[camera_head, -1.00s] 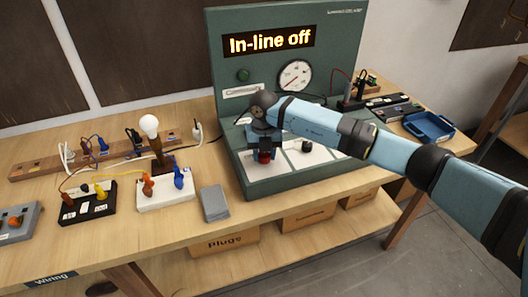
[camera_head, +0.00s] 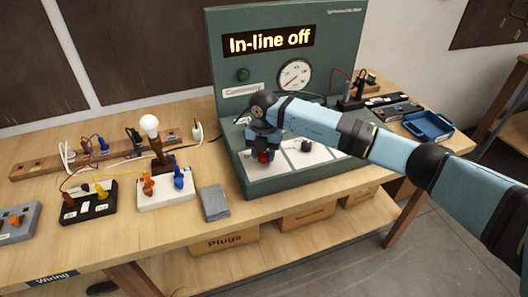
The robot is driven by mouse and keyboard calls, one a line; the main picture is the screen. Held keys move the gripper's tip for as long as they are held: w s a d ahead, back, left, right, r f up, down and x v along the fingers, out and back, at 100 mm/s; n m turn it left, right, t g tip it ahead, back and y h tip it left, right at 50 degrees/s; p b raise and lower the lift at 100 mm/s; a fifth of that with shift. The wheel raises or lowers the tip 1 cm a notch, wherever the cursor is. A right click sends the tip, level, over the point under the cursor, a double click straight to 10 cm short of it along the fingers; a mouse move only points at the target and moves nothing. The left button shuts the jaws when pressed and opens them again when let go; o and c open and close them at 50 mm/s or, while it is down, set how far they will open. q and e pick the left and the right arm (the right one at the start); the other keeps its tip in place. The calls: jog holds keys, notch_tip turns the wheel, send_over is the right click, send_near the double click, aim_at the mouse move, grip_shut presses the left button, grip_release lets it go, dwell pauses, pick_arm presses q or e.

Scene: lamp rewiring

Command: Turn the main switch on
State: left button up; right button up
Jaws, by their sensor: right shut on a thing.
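The green test console (camera_head: 330,70) stands on the bench, and its lit sign (camera_head: 271,40) reads "In-line off". A red switch knob (camera_head: 264,157) sits on a white plate on the console's sloping lower deck. My right gripper (camera_head: 262,151) points down over this knob and is shut on it. The fingers and wrist hide much of the knob, so I cannot read its setting or label. My left gripper is not in view.
A black knob (camera_head: 305,146) sits just right of my gripper on the deck. A dial gauge (camera_head: 294,75) and a green lamp (camera_head: 242,74) are on the upright panel. A grey block (camera_head: 214,203), a bulb (camera_head: 149,125) and wired sockets lie left; a blue tray (camera_head: 428,126) lies right.

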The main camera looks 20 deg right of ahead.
jog(key=o, duration=0.9)
notch_tip(320, 180, up, 14)
jog(key=shift+f+b, duration=0.1)
jog(key=shift+b, duration=0.55)
